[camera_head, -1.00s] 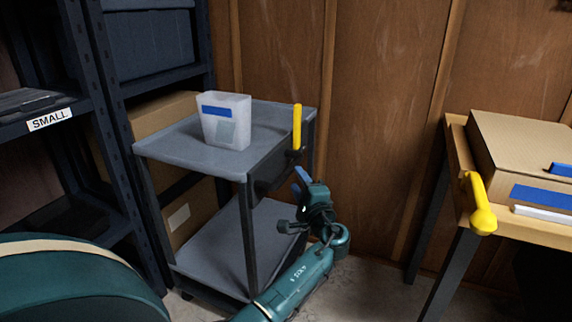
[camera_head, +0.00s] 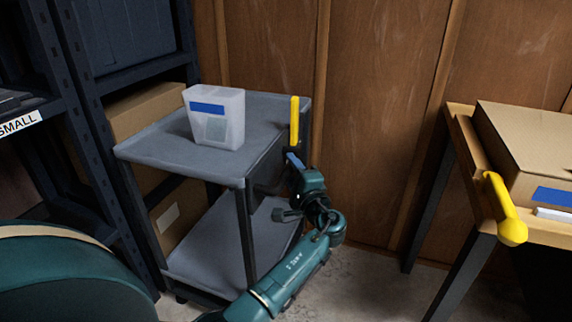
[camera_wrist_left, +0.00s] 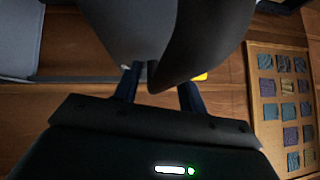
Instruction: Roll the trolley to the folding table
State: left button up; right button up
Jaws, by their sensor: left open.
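The trolley (camera_head: 150,148) is grey with two shelves and dark posts. It stands beside the rack, with a yellow upright handle (camera_head: 294,121) at its right end. My left gripper (camera_head: 295,163) is open just below this handle, close to the trolley's dark end bracket. Whether it touches the trolley I cannot tell. In the left wrist view, the two fingers (camera_wrist_left: 158,90) are apart and large dark shapes partly block the space beyond. A bit of yellow (camera_wrist_left: 200,77) shows behind them. The folding table (camera_head: 458,122), with a wooden top and dark legs, stands at the right. My right gripper is out of view.
A translucent bin (camera_head: 228,128) with a blue label stands on the trolley's top shelf. A dark rack (camera_head: 88,120) and a cardboard box (camera_head: 150,108) are close at its left and back. A carton (camera_head: 530,135) and a yellow object (camera_head: 503,210) are on the table. Floor between trolley and table is clear.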

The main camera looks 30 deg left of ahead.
pick_arm(q)
jog(key=shift+w+a, duration=0.1)
jog(key=shift+a, duration=0.05)
jog(key=shift+c, duration=0.2)
grip_shut()
dwell(0.4)
